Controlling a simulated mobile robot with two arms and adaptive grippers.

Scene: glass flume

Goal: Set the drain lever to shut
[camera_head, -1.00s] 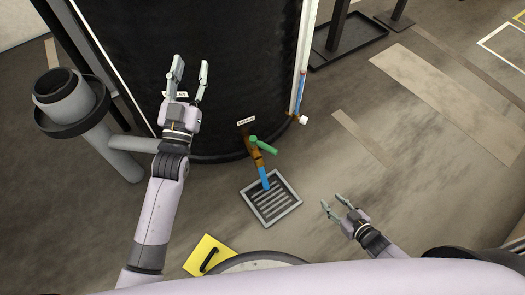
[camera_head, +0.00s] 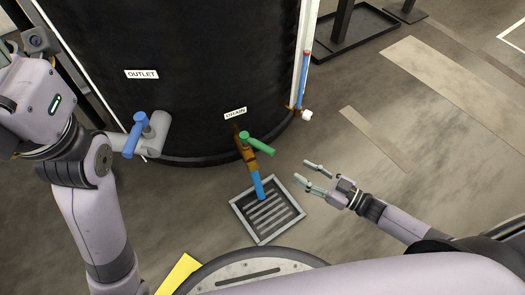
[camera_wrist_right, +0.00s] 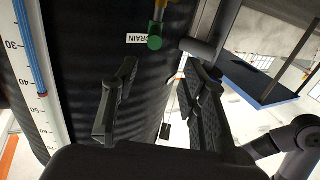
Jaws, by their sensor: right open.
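The drain lever (camera_head: 259,144) is a green handle on a brown valve (camera_head: 246,155) low on the dark tank, under a DRAIN label (camera_head: 235,114). The lever slants down to the right, across the line of the spout. A blue stream (camera_head: 258,186) runs from the spout to the floor grate. My right gripper (camera_head: 317,178) is open and empty, to the right of the lever and apart from it. In the right wrist view, the green lever end (camera_wrist_right: 155,42) shows beyond the open fingers (camera_wrist_right: 160,90). My left arm is at the left; its fingers are out of view.
The floor grate (camera_head: 236,206) lies below the spout. An outlet pipe with a blue lever (camera_head: 136,135) stands left of the drain. A gauge tube (camera_head: 304,80) runs up the tank's right side. A yellow panel (camera_head: 178,273) lies in front.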

